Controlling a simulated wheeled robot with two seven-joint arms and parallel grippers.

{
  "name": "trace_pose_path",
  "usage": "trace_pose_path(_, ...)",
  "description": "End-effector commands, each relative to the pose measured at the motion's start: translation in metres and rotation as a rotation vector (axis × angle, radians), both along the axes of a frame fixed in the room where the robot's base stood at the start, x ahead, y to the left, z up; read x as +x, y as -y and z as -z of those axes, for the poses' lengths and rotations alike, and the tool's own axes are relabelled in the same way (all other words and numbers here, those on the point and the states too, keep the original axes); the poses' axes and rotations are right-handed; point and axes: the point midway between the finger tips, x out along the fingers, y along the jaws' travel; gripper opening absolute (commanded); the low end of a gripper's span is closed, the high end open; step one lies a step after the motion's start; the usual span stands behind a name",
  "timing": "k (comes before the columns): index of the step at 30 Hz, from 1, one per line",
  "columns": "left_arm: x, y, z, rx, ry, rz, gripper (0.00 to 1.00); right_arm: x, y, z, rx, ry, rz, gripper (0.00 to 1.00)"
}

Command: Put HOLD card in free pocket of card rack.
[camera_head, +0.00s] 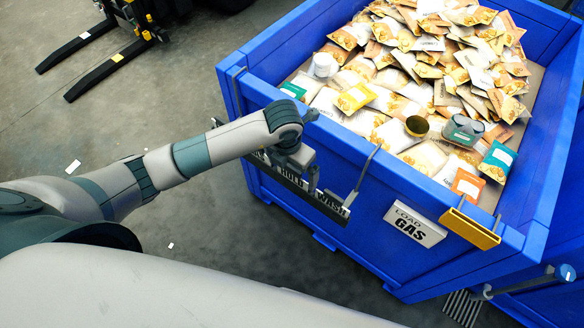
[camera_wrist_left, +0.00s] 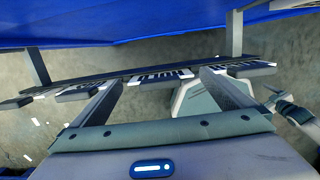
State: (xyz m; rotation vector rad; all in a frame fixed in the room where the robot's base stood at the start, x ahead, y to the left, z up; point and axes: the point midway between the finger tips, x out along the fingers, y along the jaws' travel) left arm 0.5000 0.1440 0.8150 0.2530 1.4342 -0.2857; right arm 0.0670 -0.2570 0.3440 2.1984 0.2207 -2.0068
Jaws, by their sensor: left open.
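A dark card rack (camera_head: 322,206) hangs on the near side of a blue crate. It carries white-lettered cards; the HOLD card (camera_head: 293,181) and the WASH card (camera_head: 331,204) can be read, and further lettering on the left is partly hidden by my arm. My left gripper (camera_head: 300,185) is at the rack. In the left wrist view, the open left gripper (camera_wrist_left: 163,82) has one finger on each side of the HOLD card (camera_wrist_left: 168,75), whose lettering appears upside down. I cannot tell whether the fingers touch it, nor which pocket is free. My right gripper is out of view.
Fork tines (camera_head: 105,75) lie at upper left.

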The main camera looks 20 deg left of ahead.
Motion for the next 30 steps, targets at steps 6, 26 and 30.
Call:
trace_pose_path(6,-0.001,-0.001,-0.027,-0.001,0.006,0.002,1.00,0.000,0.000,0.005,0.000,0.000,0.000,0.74)
trace_pose_path(26,-0.013,-0.005,-0.123,0.000,0.001,0.000,1.00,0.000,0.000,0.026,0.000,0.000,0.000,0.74)
trace_pose_path(30,-0.013,-0.005,-0.125,0.000,0.001,0.000,1.00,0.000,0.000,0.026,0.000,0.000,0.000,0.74)
